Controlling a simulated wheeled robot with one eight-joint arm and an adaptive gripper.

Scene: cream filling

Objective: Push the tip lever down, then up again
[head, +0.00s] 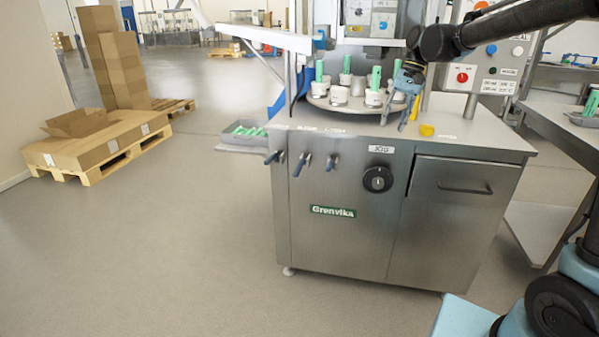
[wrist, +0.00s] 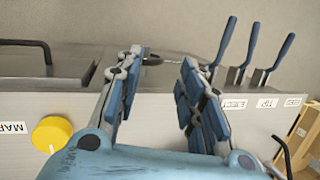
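The tip lever (head: 301,164) is the middle one of three blue-handled levers on the upper left front of the steel machine. In the wrist view the tip lever (wrist: 249,48) stands in the row at the upper right, with the TIP label (wrist: 267,103) on the machine top. My gripper (head: 408,122) points down over the right part of the machine top, well to the right of the levers. In the wrist view my gripper (wrist: 164,60) is open, with nothing held between its two blue fingers.
The other levers (head: 274,157) (head: 331,163) stand close on either side. A black jog dial (head: 377,179) and a drawer handle (head: 465,189) are on the front. A yellow button (head: 427,130) is near my gripper. A turntable (head: 357,103) holds cups and green tubes. Floor ahead is clear.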

